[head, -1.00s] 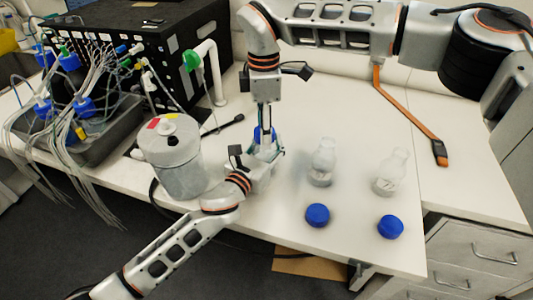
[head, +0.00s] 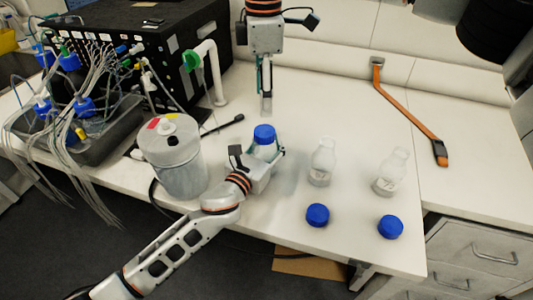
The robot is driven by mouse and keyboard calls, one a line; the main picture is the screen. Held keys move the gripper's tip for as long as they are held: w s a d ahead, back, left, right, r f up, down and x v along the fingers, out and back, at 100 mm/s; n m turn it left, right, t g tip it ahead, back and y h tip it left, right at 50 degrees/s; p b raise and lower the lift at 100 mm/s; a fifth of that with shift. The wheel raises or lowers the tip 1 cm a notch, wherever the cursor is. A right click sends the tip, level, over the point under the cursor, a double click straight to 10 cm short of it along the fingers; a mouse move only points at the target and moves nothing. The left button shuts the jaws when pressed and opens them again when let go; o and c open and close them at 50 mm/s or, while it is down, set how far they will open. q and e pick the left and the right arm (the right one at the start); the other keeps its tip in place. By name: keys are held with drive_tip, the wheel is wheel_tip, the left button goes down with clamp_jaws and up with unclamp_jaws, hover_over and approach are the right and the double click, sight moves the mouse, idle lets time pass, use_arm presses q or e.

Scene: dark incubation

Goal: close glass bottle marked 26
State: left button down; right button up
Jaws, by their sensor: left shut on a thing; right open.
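A glass bottle with a blue cap (head: 264,134) on its top stands upright in my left gripper (head: 268,160), which is shut around its body. The gripper hides most of this bottle and any number on it. My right gripper (head: 266,98) is open and empty above and behind the capped bottle, apart from the cap. Two clear open bottles stand to the right, one in the middle (head: 322,163) and one farther right (head: 391,173). Their labels are too small to read. Two loose blue caps, a left one (head: 317,215) and a right one (head: 390,227), lie in front of them.
A grey lidded canister (head: 178,165) stands left of my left gripper. Behind it are a black box (head: 150,50) with tubing and a dark tray (head: 105,150). An orange strap-like tool (head: 405,110) lies at the back right. The white bench (head: 330,110) is clear behind the open bottles.

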sight(265, 152)
wheel_tip(265, 152, up, 2)
idle(0.4)
use_arm(q)
drive_tip(key=c, duration=1.2)
unclamp_jaws()
drive_tip(key=v, duration=1.2)
